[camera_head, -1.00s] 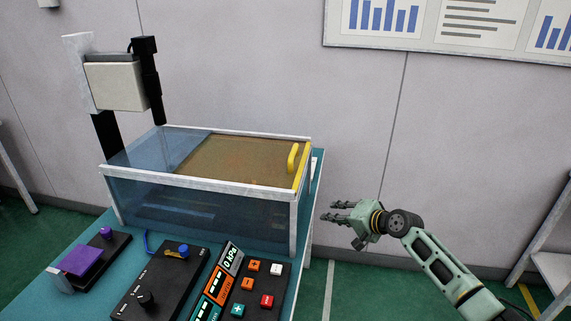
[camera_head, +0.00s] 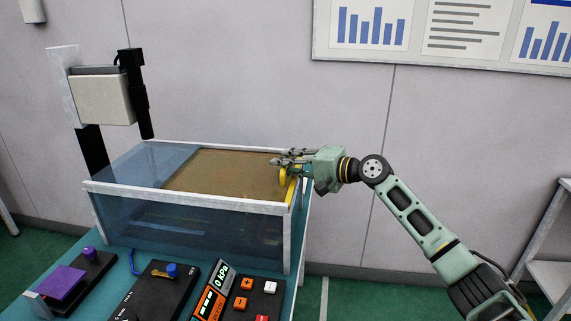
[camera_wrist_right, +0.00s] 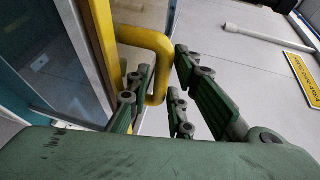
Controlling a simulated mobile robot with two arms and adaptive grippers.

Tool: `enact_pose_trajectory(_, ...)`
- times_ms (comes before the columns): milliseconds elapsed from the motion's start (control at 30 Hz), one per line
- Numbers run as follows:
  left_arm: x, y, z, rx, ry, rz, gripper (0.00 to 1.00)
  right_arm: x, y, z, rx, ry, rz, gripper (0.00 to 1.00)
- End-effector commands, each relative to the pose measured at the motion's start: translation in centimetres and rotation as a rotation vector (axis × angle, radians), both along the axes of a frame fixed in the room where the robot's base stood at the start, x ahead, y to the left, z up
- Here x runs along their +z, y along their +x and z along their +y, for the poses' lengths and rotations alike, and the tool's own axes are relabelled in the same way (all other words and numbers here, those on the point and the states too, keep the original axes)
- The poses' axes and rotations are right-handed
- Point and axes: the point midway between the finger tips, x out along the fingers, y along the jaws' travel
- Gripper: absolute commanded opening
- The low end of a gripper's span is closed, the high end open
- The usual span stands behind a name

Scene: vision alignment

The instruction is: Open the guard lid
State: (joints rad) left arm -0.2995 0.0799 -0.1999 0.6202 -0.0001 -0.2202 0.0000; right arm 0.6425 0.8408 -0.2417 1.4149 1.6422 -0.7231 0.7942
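The guard lid (camera_head: 222,172) is a brownish see-through panel, lying closed on top of a clear guard box with white edges. A yellow handle (camera_head: 283,180) stands at its right end, partly covered by my right gripper. The handle also shows in the right wrist view (camera_wrist_right: 158,48) as a bent yellow bar. My right gripper (camera_head: 276,158) reaches in from the right at the handle. In the right wrist view its fingers (camera_wrist_right: 160,88) are spread, with the handle between them; whether they touch it I cannot tell. My left gripper is out of view.
The box stands on a teal table (camera_head: 310,215). In front are a control panel with buttons (camera_head: 240,303), a black unit with a blue knob (camera_head: 160,290) and a purple block (camera_head: 62,282). A camera-like post (camera_head: 100,98) rises behind the box's left side. A shelf (camera_head: 553,270) stands far right.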

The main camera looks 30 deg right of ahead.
Motion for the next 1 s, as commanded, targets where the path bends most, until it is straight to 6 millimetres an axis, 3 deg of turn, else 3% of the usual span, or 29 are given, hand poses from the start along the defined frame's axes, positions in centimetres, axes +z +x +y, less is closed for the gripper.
enact_pose_trajectory(333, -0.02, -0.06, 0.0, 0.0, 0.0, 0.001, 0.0, -0.12, 0.44, 0.27, -0.001, -0.002, -0.001, 0.2)
enact_pose_trajectory(567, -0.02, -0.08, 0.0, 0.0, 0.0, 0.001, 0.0, -0.13, 0.42, 0.26, -0.001, -0.001, 0.0, 0.0)
enact_pose_trajectory(1000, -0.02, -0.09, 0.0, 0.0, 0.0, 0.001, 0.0, -0.22, 0.41, 0.25, 0.0, 0.0, 0.002, 0.0)
